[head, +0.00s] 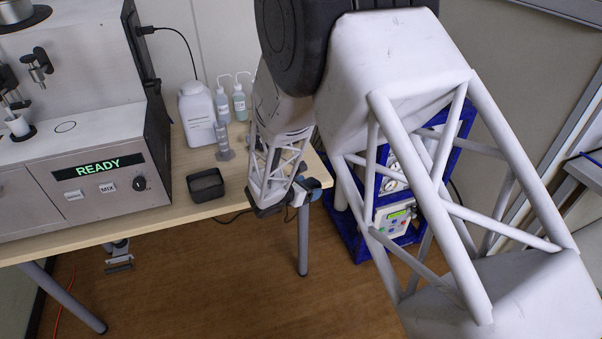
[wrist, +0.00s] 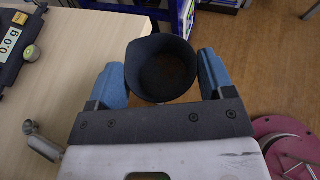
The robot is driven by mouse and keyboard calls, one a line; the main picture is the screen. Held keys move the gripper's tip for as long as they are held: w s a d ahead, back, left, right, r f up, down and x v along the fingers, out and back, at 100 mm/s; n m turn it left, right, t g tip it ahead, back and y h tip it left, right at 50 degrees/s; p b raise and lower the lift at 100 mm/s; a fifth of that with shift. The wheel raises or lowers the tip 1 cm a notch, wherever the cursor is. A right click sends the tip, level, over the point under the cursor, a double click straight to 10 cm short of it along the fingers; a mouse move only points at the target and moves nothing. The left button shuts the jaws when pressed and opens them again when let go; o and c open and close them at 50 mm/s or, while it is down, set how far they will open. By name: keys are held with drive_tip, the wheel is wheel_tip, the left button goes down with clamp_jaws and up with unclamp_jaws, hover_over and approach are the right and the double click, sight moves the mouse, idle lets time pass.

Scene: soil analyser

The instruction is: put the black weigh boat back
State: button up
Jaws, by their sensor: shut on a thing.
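My gripper (wrist: 163,75) has its blue fingers shut on the black weigh boat (wrist: 161,92), a round, open-topped dark cup, in the wrist view. The cup sits between the fingers with its opening facing the camera, and I see nothing in it. In the head view my gripper (head: 312,187) is at the right end of the wooden bench, mostly behind my arm. The cup cannot be made out clearly there. A dark square tray (head: 206,185) stands on the bench to the left of my gripper, apart from it.
The analyser (head: 110,185) with a READY display fills the bench's left. A white jug (head: 197,113), a clear cylinder (head: 224,140) and wash bottles (head: 239,103) stand behind the tray. A device reading 0.0 g (wrist: 10,42) is at left in the wrist view. A blue-framed unit (head: 390,190) stands right.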

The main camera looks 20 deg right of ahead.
drive_tip(key=w, duration=0.5)
drive_tip(key=w+d+f, duration=0.1)
drive_tip(key=w, duration=0.4)
drive_tip(key=w+d, duration=0.1)
drive_tip(key=w, duration=0.5)
drive_tip(key=shift+d+f, duration=0.1)
drive_tip(key=shift+f, duration=0.15)
drive_tip(key=shift+f, duration=1.75)
drive_tip(key=shift+f, duration=0.1)
drive_tip(key=o, duration=0.8)
drive_tip(key=shift+c, duration=0.2)
